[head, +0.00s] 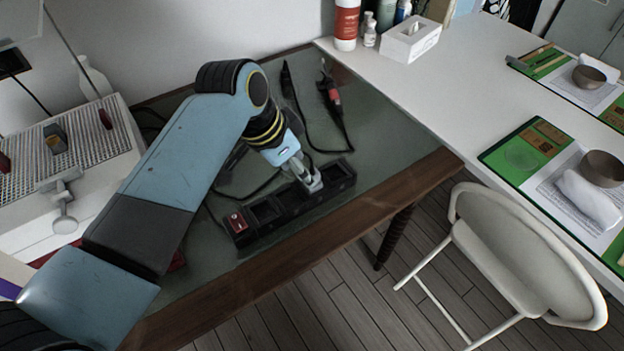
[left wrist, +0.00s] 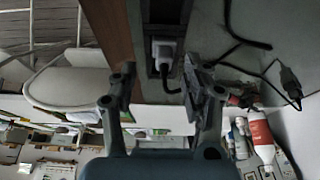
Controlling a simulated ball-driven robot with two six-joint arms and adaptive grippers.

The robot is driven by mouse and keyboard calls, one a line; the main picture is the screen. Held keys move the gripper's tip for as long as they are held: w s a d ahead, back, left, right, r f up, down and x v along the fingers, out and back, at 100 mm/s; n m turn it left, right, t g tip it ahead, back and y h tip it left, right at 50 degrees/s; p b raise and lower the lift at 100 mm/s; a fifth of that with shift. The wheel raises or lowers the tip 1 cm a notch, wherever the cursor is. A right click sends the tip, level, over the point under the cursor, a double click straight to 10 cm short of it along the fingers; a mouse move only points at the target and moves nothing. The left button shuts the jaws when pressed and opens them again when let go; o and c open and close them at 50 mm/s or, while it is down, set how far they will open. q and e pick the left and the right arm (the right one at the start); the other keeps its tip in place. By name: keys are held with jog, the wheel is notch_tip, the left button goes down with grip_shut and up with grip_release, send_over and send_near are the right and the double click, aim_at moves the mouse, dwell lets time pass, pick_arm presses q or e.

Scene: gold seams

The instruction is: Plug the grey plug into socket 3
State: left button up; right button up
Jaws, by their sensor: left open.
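The black power strip (head: 252,236) lies along the front of the dark green desk top, with a red switch at its left end and several square sockets. My left gripper (head: 311,184) is low over the strip, towards its right end. In the left wrist view the strip (left wrist: 166,14) runs down from the top edge. The light grey plug (left wrist: 163,48) sits at a socket of it, its dark cord curling below. My left gripper (left wrist: 163,84) is open, one finger on each side of the plug's line, apart from it. How deep the plug sits cannot be told. Socket numbers are not readable.
Dark cables and a red-and-black tool (head: 331,96) lie behind the strip. A wooden edge (head: 290,262) borders the desk in front. A white table (head: 450,90) with a tissue box (head: 410,42) adjoins at right. A white chair (head: 520,260) stands in front of it.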

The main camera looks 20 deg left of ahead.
pick_arm(q)
jog(key=shift+f, duration=0.2)
jog(key=x, duration=0.4)
jog(key=shift+w+f, duration=0.3)
jog(key=shift+w, duration=0.15)
pick_arm(e)
jog(key=shift+s+d+f, duration=0.1)
jog(key=shift+f, duration=0.1)
pick_arm(q)
grip_shut()
